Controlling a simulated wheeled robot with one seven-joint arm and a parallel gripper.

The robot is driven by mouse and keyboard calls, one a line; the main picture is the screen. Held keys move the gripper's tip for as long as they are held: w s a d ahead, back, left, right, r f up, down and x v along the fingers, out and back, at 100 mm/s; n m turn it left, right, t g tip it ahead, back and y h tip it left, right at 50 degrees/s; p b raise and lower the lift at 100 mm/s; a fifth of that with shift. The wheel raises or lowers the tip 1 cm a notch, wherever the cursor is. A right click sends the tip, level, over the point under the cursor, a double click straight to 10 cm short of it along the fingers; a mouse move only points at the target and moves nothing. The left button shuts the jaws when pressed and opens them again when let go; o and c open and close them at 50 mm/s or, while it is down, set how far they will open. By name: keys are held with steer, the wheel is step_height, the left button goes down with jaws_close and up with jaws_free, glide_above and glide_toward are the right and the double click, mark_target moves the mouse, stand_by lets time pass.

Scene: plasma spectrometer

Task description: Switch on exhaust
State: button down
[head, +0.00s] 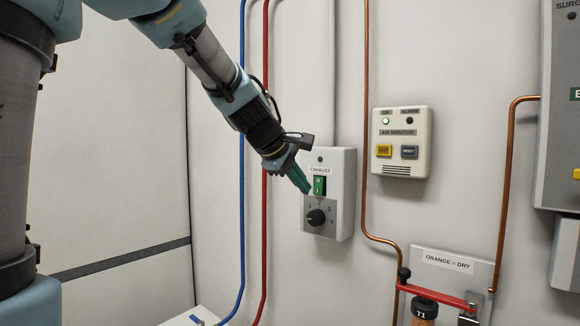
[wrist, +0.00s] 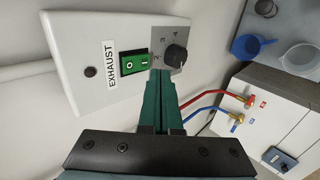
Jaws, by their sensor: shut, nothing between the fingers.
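The exhaust control box (head: 342,217) is a white wall plate labelled EXHAUST. It carries a green rocker switch (head: 319,186) marked O and I, and below it a black dial (head: 316,217) with numbers on a grey panel. In the wrist view the plate (wrist: 75,33) appears turned, with the green switch (wrist: 134,63) left of the dial (wrist: 176,57). My gripper (head: 304,188) is shut and empty, its green fingers pointing at the box just left of the switch in the head view. In the wrist view its fingertips (wrist: 160,75) lie close to the switch and dial; contact cannot be told.
An air monitor (head: 402,142) with a lit green lamp is right of the box. Blue (head: 241,130), red (head: 265,230) and copper pipes (head: 366,120) run along the wall. A red-handled bracket (head: 440,296) holds a tube below right.

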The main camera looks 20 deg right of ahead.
mark_target(317, 186)
steer(key=shift+w+d+p, duration=0.2)
steer(key=shift+w+d, duration=0.15)
steer(key=shift+d, duration=0.25)
steer(key=shift+w+d+p, duration=0.2)
steer(key=shift+w+d, duration=0.1)
steer(key=shift+d, duration=0.3)
steer(key=shift+d+f, duration=0.1)
steer(key=shift+w+d+f, duration=0.1)
steer(key=shift+d+f, duration=0.05)
steer(key=shift+r, duration=0.2)
steer(key=shift+r+p, duration=0.6)
steer(key=shift+r, duration=0.1)
